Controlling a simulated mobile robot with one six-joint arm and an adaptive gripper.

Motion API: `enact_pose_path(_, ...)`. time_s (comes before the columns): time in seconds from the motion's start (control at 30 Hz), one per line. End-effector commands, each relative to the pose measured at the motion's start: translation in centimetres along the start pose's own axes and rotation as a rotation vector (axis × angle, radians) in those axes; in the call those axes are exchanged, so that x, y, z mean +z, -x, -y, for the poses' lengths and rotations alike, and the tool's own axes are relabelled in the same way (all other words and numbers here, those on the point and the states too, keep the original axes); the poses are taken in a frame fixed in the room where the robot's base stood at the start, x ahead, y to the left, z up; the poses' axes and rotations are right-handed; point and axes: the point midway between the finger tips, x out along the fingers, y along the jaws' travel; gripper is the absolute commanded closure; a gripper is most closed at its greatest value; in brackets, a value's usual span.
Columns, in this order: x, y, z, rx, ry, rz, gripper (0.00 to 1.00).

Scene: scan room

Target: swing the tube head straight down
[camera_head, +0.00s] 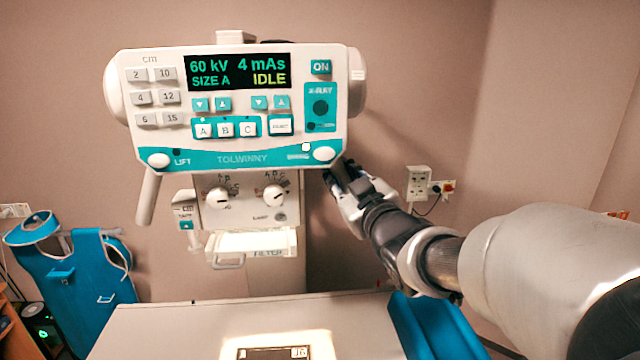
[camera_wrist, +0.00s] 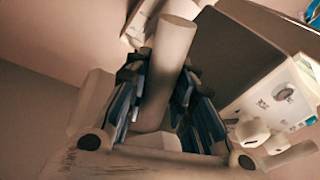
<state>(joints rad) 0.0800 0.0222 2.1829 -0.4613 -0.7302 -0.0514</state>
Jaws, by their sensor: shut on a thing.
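The tube head (camera_head: 240,105) is a white and teal unit with a display reading 60 kV, 4 mAs, SIZE A, IDLE. Its panel faces me, slightly tilted. A grey handle (camera_head: 148,195) hangs from its lower left. My gripper (camera_head: 343,180) is at the lower right corner of the head. In the wrist view my gripper (camera_wrist: 158,100) is shut on a pale round handle (camera_wrist: 168,70), which runs between the fingers. In the head view that handle is mostly hidden behind the gripper. Below the panel sits the collimator (camera_head: 243,205) with two knobs and a filter tray.
A table (camera_head: 160,325) with a lit patch and a small dark plate lies below the head. A blue apron (camera_head: 75,270) hangs at left. A blue object (camera_head: 440,330) lies at the table's right side. A wall socket box (camera_head: 418,183) is behind my arm.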

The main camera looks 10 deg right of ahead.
Motion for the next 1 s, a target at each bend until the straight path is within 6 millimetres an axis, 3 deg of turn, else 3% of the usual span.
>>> enact_pose_path(0.33, 0.12, 0.00, 0.14, -0.001, -0.003, 0.004, 1.00)
enact_pose_path(0.37, 0.12, 0.00, 0.14, -0.001, -0.003, 0.004, 0.76)
enact_pose_path(0.67, 0.07, -0.01, 0.09, 0.000, -0.003, 0.002, 0.56)
enact_pose_path(1.0, 0.02, 0.24, 0.05, 0.001, -0.003, 0.001, 0.56)
